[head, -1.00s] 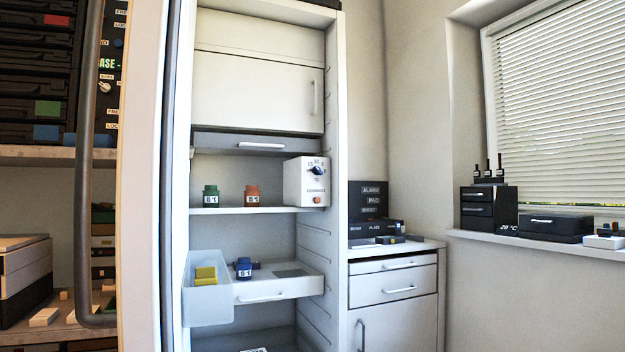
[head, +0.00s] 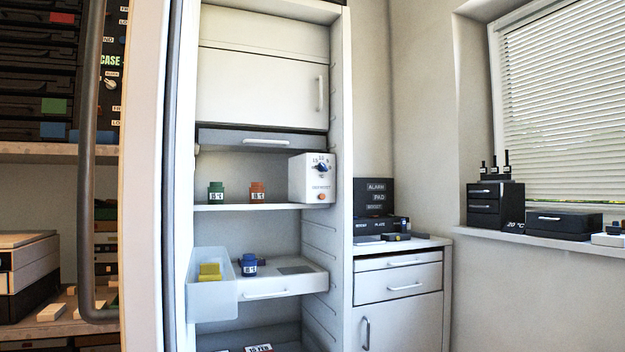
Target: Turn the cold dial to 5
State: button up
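A white box (head: 298,181) stands at the right end of the middle shelf in the white cabinet. On its front is a dark blue dial (head: 321,167) with small numbers around its upper side. The numbers and the pointer are too small to read surely. Below the dial are a printed label, also too small to read, and an orange-red button (head: 321,196). Whether this is the cold dial I cannot tell. My gripper is not in view.
Green (head: 216,191) and orange (head: 257,191) jars stand left of the box. A dark vertical handle (head: 86,190) is at left. A low counter (head: 400,247) stands right.

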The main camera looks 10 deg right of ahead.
aim_at(322, 167)
jog(key=i+l+z, duration=0.1)
jog(key=i, duration=0.3)
jog(key=i+l+z, duration=0.1)
jog(key=i, duration=0.3)
jog(key=l, duration=0.05)
